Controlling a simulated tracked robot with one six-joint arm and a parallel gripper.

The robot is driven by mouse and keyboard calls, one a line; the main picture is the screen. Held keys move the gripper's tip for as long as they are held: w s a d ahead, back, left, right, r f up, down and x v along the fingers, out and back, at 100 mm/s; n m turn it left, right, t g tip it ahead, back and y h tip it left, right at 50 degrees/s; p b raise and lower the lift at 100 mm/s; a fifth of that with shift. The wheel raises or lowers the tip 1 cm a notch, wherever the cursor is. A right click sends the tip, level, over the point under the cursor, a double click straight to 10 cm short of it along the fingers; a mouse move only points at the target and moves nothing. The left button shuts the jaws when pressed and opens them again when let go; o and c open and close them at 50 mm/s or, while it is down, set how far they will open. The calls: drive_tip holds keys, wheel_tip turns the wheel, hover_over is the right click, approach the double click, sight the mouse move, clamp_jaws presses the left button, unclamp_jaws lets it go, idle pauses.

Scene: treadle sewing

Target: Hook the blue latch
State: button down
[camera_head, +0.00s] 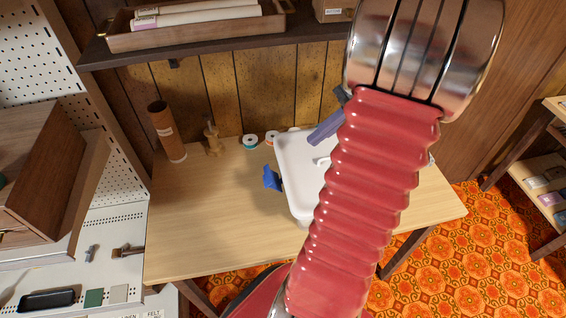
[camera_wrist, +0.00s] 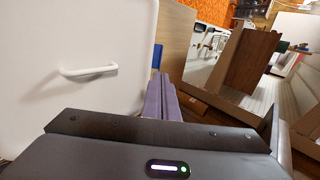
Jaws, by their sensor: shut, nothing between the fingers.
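A white case (camera_head: 295,165) with a pale handle on its lid stands on the wooden table, partly hidden behind my red arm. The blue latch (camera_head: 271,179) sticks out from the left side of the case. My gripper (camera_head: 313,141) has purple fingers, shut and empty, over the far part of the lid and apart from the latch. In the wrist view the fingers (camera_wrist: 160,84) point along the lid edge, beside the white handle (camera_wrist: 88,71). A bit of the blue latch (camera_wrist: 157,56) shows just past the fingertips. Whether the latch is hooked cannot be told.
The table (camera_head: 215,220) is bare left of the case. A brown tube (camera_head: 166,131), a small wooden figure (camera_head: 212,137) and thread spools (camera_head: 250,141) stand at its back. A shelf with a wooden tray (camera_head: 195,33) hangs above. A white pegboard with wooden boxes is at left.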

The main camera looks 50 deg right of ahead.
sight(280, 167)
drive_tip(key=x, duration=1.4)
